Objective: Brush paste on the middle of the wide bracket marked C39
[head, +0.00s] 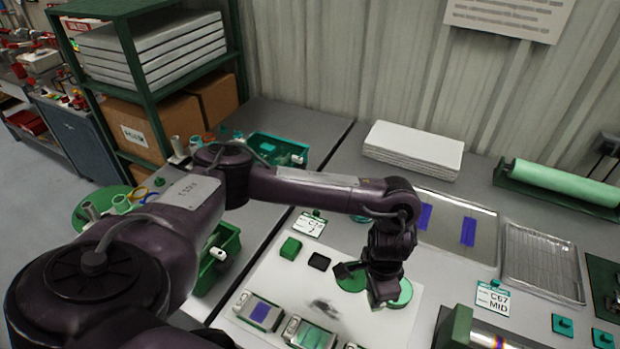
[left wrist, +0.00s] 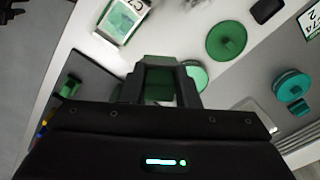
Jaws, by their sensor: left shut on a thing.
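My left gripper (head: 368,285) points down over the white mat (head: 270,275). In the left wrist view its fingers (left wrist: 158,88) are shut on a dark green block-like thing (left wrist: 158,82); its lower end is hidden. Brackets stand along the mat's front edge: one with a blue patch (head: 261,311) and one with a green patch (head: 312,336), left of and nearer than the gripper. Part of a bracket with a label starting with C (left wrist: 122,18) shows in the left wrist view. I cannot read C39 on any. My right gripper is not in view.
Green discs (head: 402,295) lie beside the gripper. A green block (head: 290,248) and a black pad (head: 319,261) lie on the mat. A dark smear marks it. A card reading C57 MID (head: 493,298) stands right; a wire tray (head: 541,262) lies behind it.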

